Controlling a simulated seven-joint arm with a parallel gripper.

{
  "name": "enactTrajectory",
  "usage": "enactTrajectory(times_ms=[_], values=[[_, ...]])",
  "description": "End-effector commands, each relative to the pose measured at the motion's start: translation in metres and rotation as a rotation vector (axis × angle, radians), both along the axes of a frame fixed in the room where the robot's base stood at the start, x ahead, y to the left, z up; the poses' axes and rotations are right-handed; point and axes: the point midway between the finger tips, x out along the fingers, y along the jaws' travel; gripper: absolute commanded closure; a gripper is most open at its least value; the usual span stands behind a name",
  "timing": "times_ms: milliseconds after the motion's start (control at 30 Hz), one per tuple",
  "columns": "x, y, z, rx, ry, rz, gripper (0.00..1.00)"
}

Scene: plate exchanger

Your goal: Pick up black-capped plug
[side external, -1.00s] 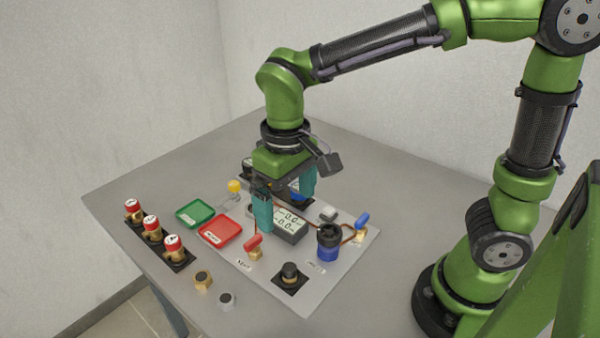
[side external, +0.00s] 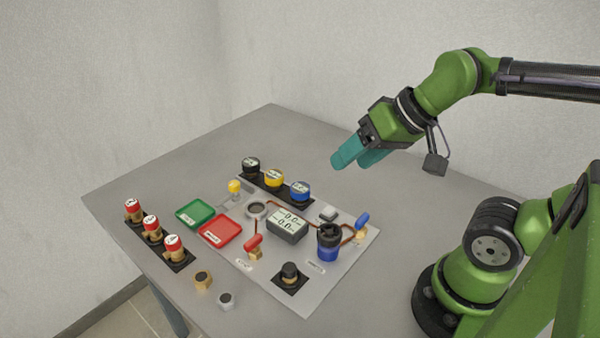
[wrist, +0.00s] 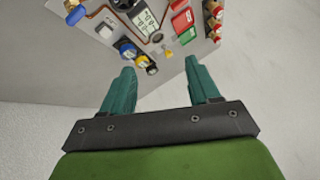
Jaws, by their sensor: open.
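A black-capped round piece (side external: 251,165) stands upright at the left end of a black rack on the far side of the table, beside a yellow-capped one (side external: 274,178) and a blue-capped one (side external: 300,191). In the wrist view, the black-capped piece (wrist: 151,69) shows beyond and between my fingers. Another black-topped piece (side external: 290,271) sits on a black square base at the panel's front; I cannot tell which of the two is the plug. My gripper (side external: 349,163) is open and empty, tilted in the air right of the rack, apart from everything.
A grey panel carries a display (side external: 287,225), a blue-bodied, black-topped part (side external: 329,242), and red (side external: 253,243) and blue (side external: 362,219) valve handles. The table's far right is clear.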

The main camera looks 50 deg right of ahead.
Motion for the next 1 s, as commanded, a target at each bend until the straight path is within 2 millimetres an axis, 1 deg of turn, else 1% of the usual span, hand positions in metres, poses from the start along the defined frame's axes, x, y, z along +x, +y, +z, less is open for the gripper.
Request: enactTrajectory(times_ms=[267,367,467,533,600,733,800,867,933,1000], values=[[0.0,0.003,0.0,0.0,0.004,0.012,0.39],[0.002,0.018,-0.01,-0.004,0.049,0.078,0.39],[0.009,0.043,-0.02,-0.037,0.134,0.186,0.39],[0.013,0.064,-0.028,-0.071,0.216,0.251,0.39],[0.017,0.084,-0.037,-0.112,0.297,0.292,0.39],[0.022,0.113,-0.05,-0.198,0.417,0.306,0.39],[0.025,0.122,-0.054,-0.239,0.459,0.281,0.39],[0.029,0.125,-0.054,-0.263,0.483,0.237,0.39],[0.033,0.12,-0.049,-0.265,0.488,0.168,0.39],[0.032,0.118,-0.052,-0.262,0.499,0.137,0.39]])
